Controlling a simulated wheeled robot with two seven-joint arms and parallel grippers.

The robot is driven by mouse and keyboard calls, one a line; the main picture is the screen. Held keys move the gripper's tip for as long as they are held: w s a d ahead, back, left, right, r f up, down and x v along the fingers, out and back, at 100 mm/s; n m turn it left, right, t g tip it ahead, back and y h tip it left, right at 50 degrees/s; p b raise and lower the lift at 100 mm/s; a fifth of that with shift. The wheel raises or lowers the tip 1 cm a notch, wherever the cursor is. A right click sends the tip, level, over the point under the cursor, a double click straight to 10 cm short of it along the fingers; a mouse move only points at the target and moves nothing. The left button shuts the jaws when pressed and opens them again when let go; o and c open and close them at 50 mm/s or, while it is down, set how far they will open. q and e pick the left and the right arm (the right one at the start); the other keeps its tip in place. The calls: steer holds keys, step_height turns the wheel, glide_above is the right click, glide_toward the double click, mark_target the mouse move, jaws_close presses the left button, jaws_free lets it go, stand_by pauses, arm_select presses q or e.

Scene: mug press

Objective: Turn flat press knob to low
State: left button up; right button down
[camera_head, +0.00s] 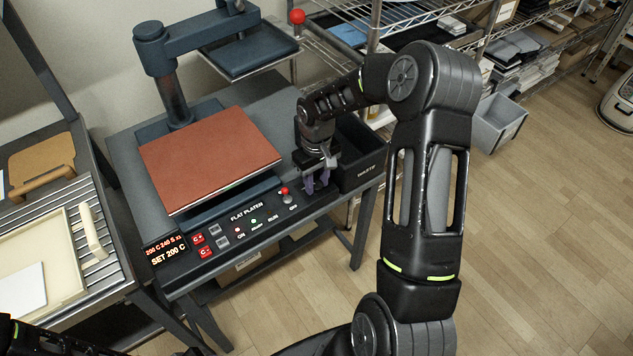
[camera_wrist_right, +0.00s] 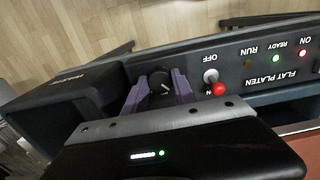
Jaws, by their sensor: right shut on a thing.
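The flat press (camera_head: 212,156) has a red-brown platen and its upper plate (camera_head: 248,50) is swung up behind. Its control panel, labelled FLAT PLATEN (camera_head: 245,213), runs along the front edge. My right gripper (camera_head: 318,183) reaches down at the panel's right end. In the right wrist view its purple fingers are on both sides of a black knob (camera_wrist_right: 160,82) with a white pointer mark, and are shut on it. In the head view the gripper hides the knob. The knob's scale labels cannot be read. My left gripper is out of view.
A red-tipped toggle switch (camera_wrist_right: 212,82) marked OFF sits close beside the knob. A black waste bin (camera_head: 360,155) stands at the panel's right. The display (camera_head: 168,250) reads SET 200 C. A ribbed table (camera_head: 85,280) stands left, shelving (camera_head: 470,45) behind right.

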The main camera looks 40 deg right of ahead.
mark_target(317, 184)
steer(key=shift+n, duration=1.1)
steer(key=c, duration=1)
jaws_free()
steer(key=shift+r, duration=0.1)
step_height(317, 184, up, 8)
steer(key=shift+f+b, duration=0.15)
steer(key=shift+b, duration=0.2)
